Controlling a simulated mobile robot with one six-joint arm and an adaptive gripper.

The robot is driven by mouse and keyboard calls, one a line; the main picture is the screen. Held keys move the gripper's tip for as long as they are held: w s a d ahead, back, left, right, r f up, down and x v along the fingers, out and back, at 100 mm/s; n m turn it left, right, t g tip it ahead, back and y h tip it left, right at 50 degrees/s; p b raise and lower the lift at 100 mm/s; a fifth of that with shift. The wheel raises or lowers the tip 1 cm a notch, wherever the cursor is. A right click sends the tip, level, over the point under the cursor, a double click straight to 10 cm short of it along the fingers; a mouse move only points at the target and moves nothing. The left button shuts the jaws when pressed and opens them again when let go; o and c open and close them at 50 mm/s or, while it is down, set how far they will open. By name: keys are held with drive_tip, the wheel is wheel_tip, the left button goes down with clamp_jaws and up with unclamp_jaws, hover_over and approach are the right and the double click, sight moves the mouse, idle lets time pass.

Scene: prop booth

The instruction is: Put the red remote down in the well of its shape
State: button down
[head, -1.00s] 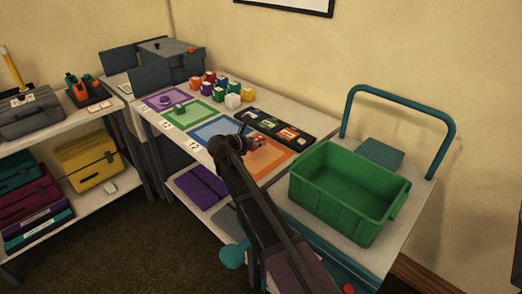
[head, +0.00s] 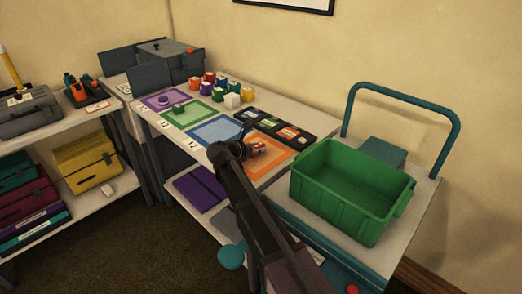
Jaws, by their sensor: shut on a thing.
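My gripper (head: 253,152) is over the orange-bordered mat (head: 278,166) at the front right of the work table. It is shut on a small red and pale thing, which I take to be the red remote (head: 259,147); my arm and fingers hide much of it. A long black tray with wells (head: 301,144) lies just behind the mat, apart from my gripper. Coloured pieces sit in it, one green and white (head: 268,123) and one orange and white (head: 288,132). The exact well shapes are too small to tell.
A green bin (head: 345,205) stands on a cart with a teal handle (head: 440,110) at the right. Blue (head: 217,132), green and purple mats lie to the left. Several coloured blocks (head: 222,85) stand at the back. Shelves with cases fill the left side.

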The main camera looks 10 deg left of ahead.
drive_tip(key=shift+f, duration=0.15)
drive_tip(key=shift+c, duration=1.5)
unclamp_jaws()
drive_tip(key=shift+r, duration=0.25)
drive_tip(key=p+v, duration=0.4)
drive_tip(key=v, duration=0.6)
drive_tip(key=shift+s+r, duration=0.1)
drive_tip(key=shift+s, duration=0.1)
drive_tip(key=shift+p+v, duration=0.3)
drive_tip(key=shift+v, duration=0.5)
drive_tip(key=shift+a, duration=0.1)
